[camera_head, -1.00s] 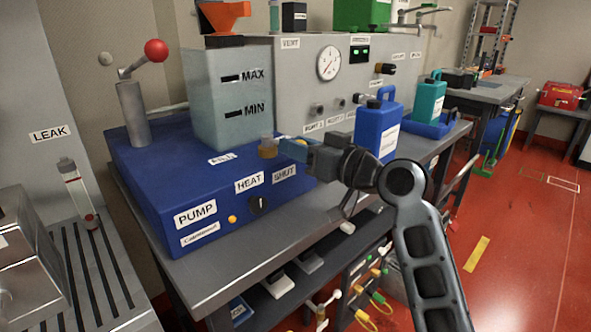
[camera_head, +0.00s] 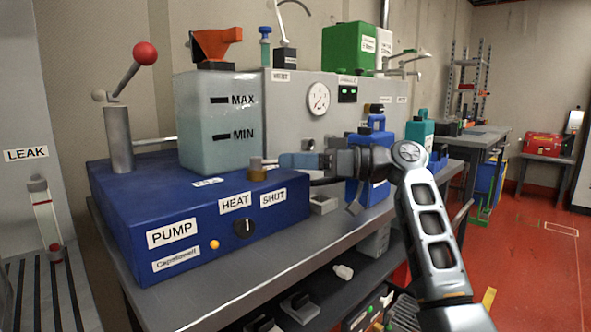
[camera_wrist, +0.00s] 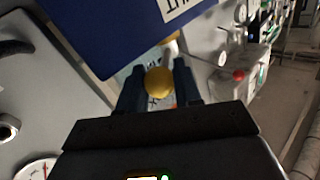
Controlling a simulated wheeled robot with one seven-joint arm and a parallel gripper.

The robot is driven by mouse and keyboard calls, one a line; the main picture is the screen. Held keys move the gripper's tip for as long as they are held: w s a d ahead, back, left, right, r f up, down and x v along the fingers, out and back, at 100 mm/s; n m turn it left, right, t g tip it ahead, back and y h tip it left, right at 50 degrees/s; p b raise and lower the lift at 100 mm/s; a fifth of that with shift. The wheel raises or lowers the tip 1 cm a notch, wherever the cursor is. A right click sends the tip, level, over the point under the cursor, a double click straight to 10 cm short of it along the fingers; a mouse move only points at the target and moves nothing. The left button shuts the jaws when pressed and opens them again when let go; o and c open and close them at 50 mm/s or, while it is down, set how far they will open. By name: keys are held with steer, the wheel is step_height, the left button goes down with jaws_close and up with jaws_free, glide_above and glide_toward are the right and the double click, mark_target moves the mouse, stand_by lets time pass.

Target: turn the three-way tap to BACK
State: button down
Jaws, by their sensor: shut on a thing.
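The small brass-coloured tap (camera_head: 257,172) stands at the right rear edge of the blue box, above the SHUT label (camera_head: 273,197). My gripper (camera_head: 290,160) reaches in from the right, its bluish fingers close beside the tap. In the wrist view my gripper (camera_wrist: 158,88) has a yellow round knob (camera_wrist: 158,82) between its fingers and is shut on it. The knob appears to be the end of the tap's handle; the link is hidden. The blue box (camera_wrist: 105,25) fills the top of the wrist view. I cannot read a BACK mark.
A translucent tank (camera_head: 215,145) and a grey panel with a gauge (camera_head: 318,98) stand behind. A red-balled lever (camera_head: 145,53) rises at the left. A blue canister (camera_head: 368,180) stands close behind my wrist. The grey bench edge (camera_head: 230,285) runs in front; red floor lies right.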

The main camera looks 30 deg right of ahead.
steer(key=shift+w, duration=0.1)
stand_by(0.3)
steer(key=c, duration=0.8)
jaws_free()
steer(key=v, duration=0.7)
steer(key=shift+d, duration=0.35)
